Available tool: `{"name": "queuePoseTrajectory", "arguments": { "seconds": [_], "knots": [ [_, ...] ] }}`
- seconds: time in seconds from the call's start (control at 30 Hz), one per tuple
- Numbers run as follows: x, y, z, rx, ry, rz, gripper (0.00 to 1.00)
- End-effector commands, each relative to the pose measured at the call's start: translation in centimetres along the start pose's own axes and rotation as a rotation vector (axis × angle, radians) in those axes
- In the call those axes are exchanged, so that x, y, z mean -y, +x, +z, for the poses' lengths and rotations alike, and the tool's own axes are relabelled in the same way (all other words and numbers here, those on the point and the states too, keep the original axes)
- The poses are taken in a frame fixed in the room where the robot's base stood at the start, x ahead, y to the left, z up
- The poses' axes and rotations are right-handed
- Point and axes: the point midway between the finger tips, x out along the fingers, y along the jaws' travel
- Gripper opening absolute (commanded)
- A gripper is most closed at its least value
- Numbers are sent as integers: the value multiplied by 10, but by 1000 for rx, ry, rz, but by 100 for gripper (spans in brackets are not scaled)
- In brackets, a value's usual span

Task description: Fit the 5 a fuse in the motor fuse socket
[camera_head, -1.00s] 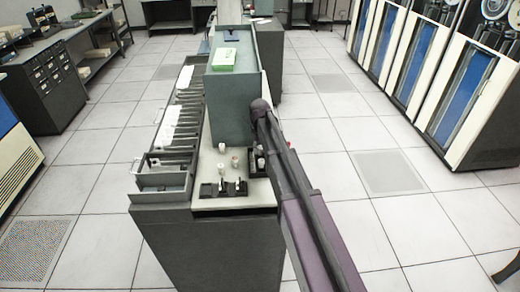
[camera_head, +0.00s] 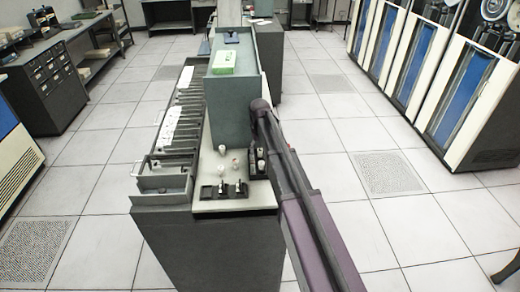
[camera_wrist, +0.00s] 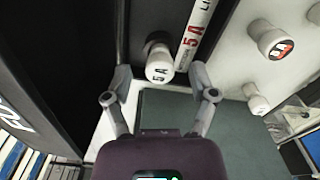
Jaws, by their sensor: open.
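A white fuse cap marked "5A" (camera_wrist: 160,66) stands in a dark holder, beside a white label strip (camera_wrist: 190,38) that also reads 5 A. My gripper (camera_wrist: 161,76) is open, with one finger on each side of this cap; I cannot tell whether they touch it. In the head view the dark fuse holder (camera_head: 258,170) is at the right edge of the machine top, partly behind my arm, and my gripper is not clear there. A black block with switch-like parts (camera_head: 224,190) lies at the front of the top; its labels are unreadable and I cannot identify the motor socket.
Loose white fuses stand on the pale top (camera_head: 245,203), one (camera_head: 222,149) near the tall grey-green housing (camera_head: 230,95). In the wrist view one cap with a red and black mark (camera_wrist: 272,40) and another white cap (camera_wrist: 256,98) are to the right. A card tray (camera_head: 165,182) borders the left.

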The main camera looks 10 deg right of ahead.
Motion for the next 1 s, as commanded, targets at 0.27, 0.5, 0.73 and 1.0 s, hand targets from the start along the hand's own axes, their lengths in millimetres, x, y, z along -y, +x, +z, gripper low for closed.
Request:
{"name": "queuePoseTrajectory", "arguments": {
  "seconds": [0.27, 0.5, 0.73, 1.0],
  "knots": [
    [0, -26, 0, 0, 0, 0, 74],
    [0, -46, 0, 0, 0, 0, 74],
    [9, -58, -2, 0, -10, 0, 74],
    [45, -61, -11, -1, -49, 0, 74]
  ]
}}
